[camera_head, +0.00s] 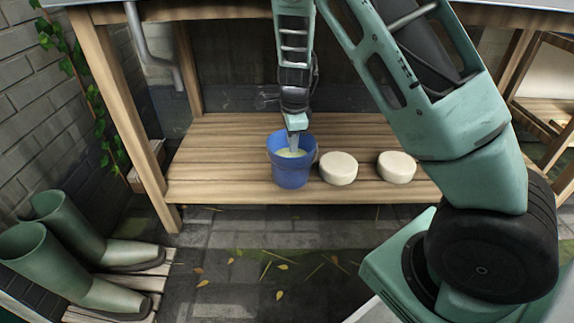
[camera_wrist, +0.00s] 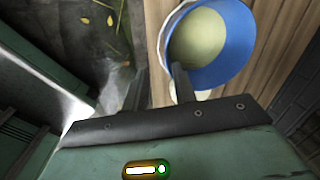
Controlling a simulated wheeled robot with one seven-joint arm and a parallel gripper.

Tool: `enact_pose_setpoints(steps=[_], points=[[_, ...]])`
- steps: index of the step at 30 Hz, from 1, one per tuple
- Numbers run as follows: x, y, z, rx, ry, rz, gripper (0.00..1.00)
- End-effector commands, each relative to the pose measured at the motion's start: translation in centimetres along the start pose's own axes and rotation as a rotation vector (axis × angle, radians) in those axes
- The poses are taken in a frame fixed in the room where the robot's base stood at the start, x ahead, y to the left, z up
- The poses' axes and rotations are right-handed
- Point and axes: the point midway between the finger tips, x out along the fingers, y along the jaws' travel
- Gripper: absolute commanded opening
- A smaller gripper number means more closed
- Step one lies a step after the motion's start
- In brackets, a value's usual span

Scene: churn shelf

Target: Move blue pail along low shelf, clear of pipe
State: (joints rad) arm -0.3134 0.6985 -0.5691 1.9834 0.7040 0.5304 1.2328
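The blue pail (camera_head: 291,170) stands upright near the front edge of the low shelf (camera_head: 225,155), with pale cream contents. In the wrist view, the pail (camera_wrist: 232,72) shows from above, at the upper right. My gripper (camera_head: 294,146) points down at the pail's rim. In the wrist view, my gripper's fingers (camera_wrist: 158,75) are apart; one overlaps the pail's near rim and the other is outside it. Whether either touches the wall is unclear. The grey pipe (camera_head: 150,48) bends down under the bench top, left of and behind the pail.
Two white round blocks (camera_head: 338,168) (camera_head: 396,167) sit on the shelf right of the pail, the first close beside it. Shelf left of the pail is bare. A wooden bench leg (camera_head: 125,115) bounds the left end. Green boots (camera_head: 80,235) stand on slats at lower left.

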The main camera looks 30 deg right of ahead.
Motion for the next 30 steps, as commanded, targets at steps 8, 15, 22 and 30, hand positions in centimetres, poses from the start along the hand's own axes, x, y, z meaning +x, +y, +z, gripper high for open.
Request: enact_pose_setpoints(steps=[8, 15, 22, 30], points=[[-7.7, 14.6, 12.1, -0.929, -0.238, 0.087, 0.27], [-14.9, 29.9, 13.9, -2.003, -0.295, 0.028, 0.27], [-16.7, 35.8, 11.5, -2.56, -0.205, 0.0, 0.27], [-16.8, 36.3, 11.1, -2.63, -0.189, 0.0, 0.27]])
